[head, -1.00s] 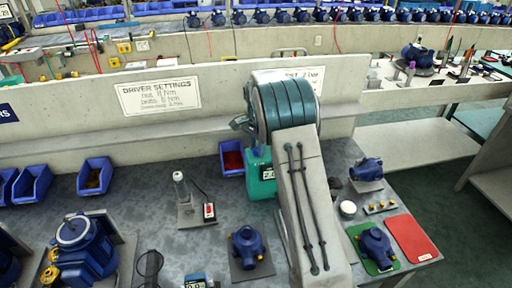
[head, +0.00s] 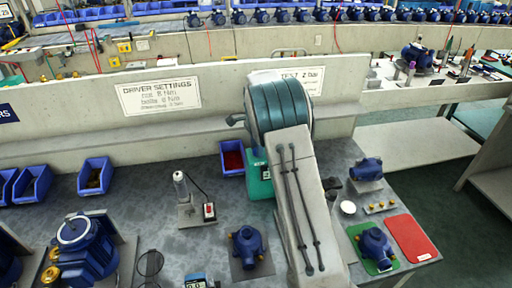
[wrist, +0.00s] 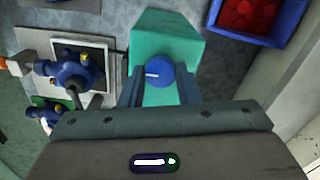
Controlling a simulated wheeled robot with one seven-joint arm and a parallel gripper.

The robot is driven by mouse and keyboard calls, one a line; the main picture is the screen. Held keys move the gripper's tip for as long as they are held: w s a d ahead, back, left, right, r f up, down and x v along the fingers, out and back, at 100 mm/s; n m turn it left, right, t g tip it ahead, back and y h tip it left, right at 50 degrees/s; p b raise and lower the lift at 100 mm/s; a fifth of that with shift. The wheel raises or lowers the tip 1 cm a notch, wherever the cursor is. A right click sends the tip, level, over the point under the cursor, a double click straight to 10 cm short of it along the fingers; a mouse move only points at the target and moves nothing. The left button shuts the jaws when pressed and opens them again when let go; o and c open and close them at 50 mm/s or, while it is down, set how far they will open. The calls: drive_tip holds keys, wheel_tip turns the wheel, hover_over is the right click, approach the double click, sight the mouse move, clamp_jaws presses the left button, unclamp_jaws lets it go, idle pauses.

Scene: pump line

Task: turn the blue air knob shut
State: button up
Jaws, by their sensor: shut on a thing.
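The blue air knob (wrist: 158,75) is round, with a short white mark pointing to the left in the wrist view. It sits on a teal box (wrist: 165,42), which also stands against the back wall in the head view (head: 257,184), partly covered by my arm. My gripper (wrist: 159,85) has one finger on each side of the knob and is shut on it. In the head view my arm hides the knob and the gripper.
A blue bin with red parts (head: 232,157) stands left of the teal box. A pump on a dark mat (head: 247,245), a white tool on a stand (head: 184,192), a green mat (head: 366,262) and a red mat (head: 410,238) lie on the bench nearby.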

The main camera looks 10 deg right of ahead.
drive_tip(key=shift+r, duration=0.1)
drive_tip(key=o, duration=1)
wheel_tip(320, 180, up, 14)
drive_tip(key=shift+f+b, duration=0.15)
drive_tip(key=shift+b, duration=0.3)
drive_tip(key=s+r+n+t, duration=0.15)
drive_tip(key=s+n, duration=0.25)
drive_tip(key=s, duration=0.5)
drive_tip(key=s+r+n, duration=0.3)
drive_tip(key=s, duration=0.7)
drive_tip(key=s+f+n, duration=0.2)
drive_tip(key=s, duration=0.4)
drive_tip(key=s+f+n+t, duration=0.1)
drive_tip(key=s+f+n, duration=0.1)
drive_tip(key=s, duration=0.4)
drive_tip(key=s+f+n, duration=0.2)
drive_tip(key=s+n, duration=0.2)
drive_tip(key=s, duration=0.2)
drive_tip(key=shift+s+a+f+t, duration=0.25)
drive_tip(key=shift+f, duration=0.05)
